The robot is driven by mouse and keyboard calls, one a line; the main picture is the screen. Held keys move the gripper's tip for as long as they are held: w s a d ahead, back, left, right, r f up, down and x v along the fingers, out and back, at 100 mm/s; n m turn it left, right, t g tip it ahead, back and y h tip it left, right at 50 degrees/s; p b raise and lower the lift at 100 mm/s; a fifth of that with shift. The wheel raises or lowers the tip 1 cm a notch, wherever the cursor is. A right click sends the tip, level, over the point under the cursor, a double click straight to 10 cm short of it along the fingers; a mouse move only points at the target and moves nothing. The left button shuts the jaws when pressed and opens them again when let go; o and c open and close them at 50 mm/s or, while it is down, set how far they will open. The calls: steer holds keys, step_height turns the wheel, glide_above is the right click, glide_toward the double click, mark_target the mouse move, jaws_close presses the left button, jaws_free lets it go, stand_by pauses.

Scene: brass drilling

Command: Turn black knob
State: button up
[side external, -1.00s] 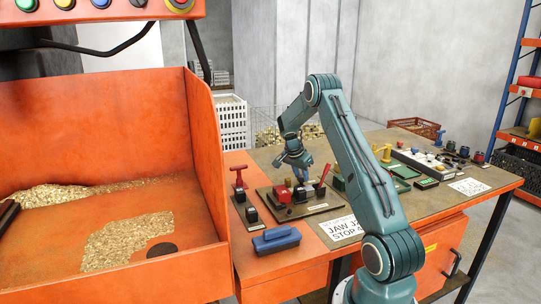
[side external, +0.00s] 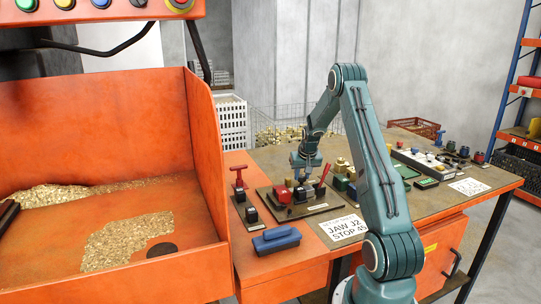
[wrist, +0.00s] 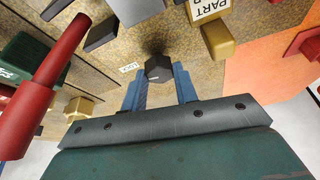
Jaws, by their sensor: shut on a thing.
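The black knob (wrist: 158,68) is a dark faceted knob on the brownish panel, with a small white LOCK label (wrist: 129,68) beside it. In the wrist view my gripper (wrist: 159,80) has its two blue fingers on either side of the knob, shut on it. In the side external view my gripper (side external: 303,174) points down over the control plate (side external: 312,208) on the orange bench. The knob cannot be made out clearly there among the gripper and the other controls.
A red-handled lever (wrist: 52,72) rises left of my gripper in the wrist view. A brass block with a PART label (wrist: 214,35) stands to the right. A blue-topped block (side external: 276,238) lies in front.

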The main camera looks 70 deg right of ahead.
steer(key=shift+n+t+y, duration=0.3)
steer(key=shift+n, duration=0.9)
steer(key=o, duration=1)
steer(key=shift+s+r, duration=0.1)
steer(key=shift+r, duration=0.05)
steer(key=v, duration=1.3)
steer(key=shift+s+r, duration=0.1)
steer(key=shift+r, duration=0.15)
